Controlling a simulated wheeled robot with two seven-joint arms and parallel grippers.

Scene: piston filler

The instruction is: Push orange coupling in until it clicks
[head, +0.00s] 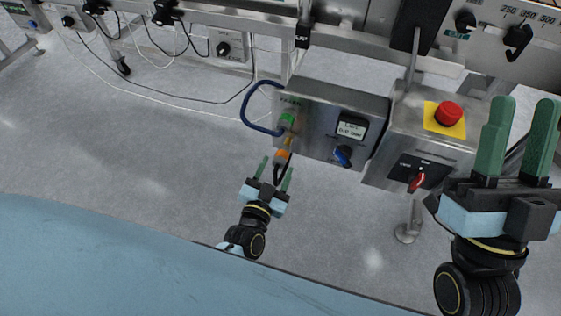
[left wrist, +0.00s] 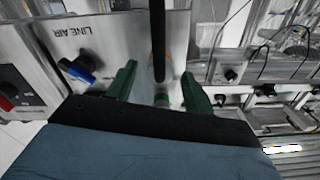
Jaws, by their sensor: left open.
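The orange coupling (head: 282,157) is on the lower left of the steel control box (head: 318,104), below a green fitting (head: 288,119). A dark hose hangs from the coupling. My left gripper (head: 275,170) is open just below the coupling, its green fingers on either side of the hose. In the left wrist view, the dark hose (left wrist: 158,40) runs down between the open fingers (left wrist: 158,88). It hides most of the coupling, and only slivers of orange show beside it. I cannot tell how far the coupling is seated. My right gripper (head: 524,112) is open and empty at the right.
A blue hose (head: 247,110) loops out left of the box. A blue valve knob (head: 343,155) is to the right of the coupling. A red emergency button (head: 449,113) and a red switch (head: 416,183) are on the neighbouring box.

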